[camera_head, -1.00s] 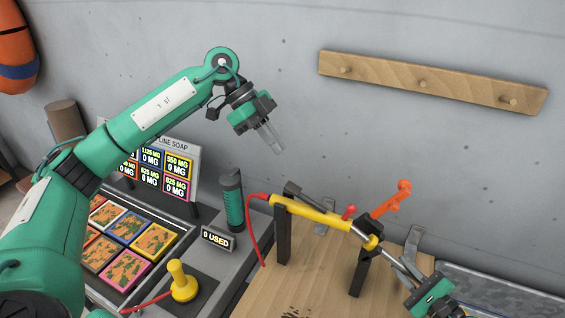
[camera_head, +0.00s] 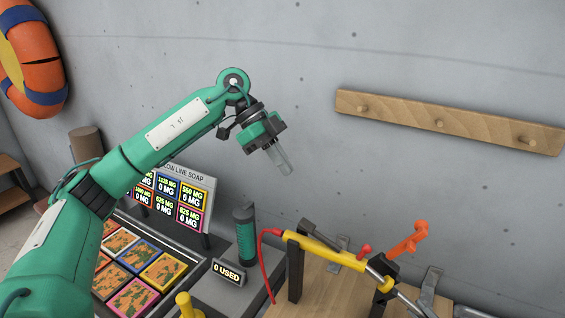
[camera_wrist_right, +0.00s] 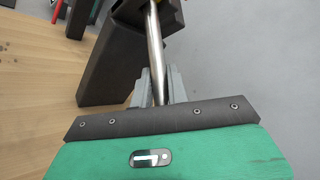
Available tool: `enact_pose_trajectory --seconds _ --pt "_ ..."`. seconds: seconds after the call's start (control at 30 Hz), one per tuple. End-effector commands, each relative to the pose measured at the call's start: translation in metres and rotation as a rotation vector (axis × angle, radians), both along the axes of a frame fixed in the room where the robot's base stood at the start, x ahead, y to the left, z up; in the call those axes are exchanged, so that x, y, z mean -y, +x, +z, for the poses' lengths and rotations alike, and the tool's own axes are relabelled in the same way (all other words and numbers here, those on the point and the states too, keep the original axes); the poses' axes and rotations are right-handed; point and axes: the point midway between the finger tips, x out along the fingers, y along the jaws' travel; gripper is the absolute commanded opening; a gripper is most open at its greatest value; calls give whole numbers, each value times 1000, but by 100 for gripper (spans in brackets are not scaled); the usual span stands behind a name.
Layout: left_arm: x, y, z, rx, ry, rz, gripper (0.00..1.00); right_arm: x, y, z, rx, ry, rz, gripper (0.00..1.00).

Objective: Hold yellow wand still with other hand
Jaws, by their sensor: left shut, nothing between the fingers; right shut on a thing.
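The yellow wand (camera_head: 325,252) lies across two black stands on the wooden bench, with a red hose at its left end and a metal tube at its right end. In the right wrist view its metal tube (camera_wrist_right: 155,45) runs between the fingers of my right gripper (camera_wrist_right: 159,85), which is shut on it. In the head view that gripper is mostly cut off at the lower right. My left gripper (camera_head: 284,168) is shut and empty, fingers pointing down, in the air above and left of the wand.
An orange hook-shaped piece (camera_head: 408,238) stands behind the wand. A dark green cylinder (camera_head: 245,236), a "0 USED" display (camera_head: 229,272) and a yellow knob (camera_head: 187,305) are on the left. A peg rail (camera_head: 440,123) is on the wall. Air around my left gripper is clear.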

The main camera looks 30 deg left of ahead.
Motion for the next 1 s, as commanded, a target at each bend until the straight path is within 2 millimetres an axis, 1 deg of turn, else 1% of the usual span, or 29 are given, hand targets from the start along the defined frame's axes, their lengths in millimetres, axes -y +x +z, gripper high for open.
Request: enact_pose_trajectory --seconds 0.03,0.13,0.43,0.57,0.67,1.0 --pt "0 0 0 0 0 0 0 1 1 0 0 -1 -2 22" --pt "0 0 0 0 0 0 0 1 1 0 0 0 -1 41" --pt "0 0 0 0 0 0 0 1 0 0 0 1 -1 41" --pt "0 0 0 0 0 0 0 8 -6 0 -1 1 -1 41" --pt "0 0 0 0 0 0 0 21 -15 -1 -2 -1 -1 41" --pt "0 0 0 0 0 0 0 74 -55 -1 -1 -2 -2 41"
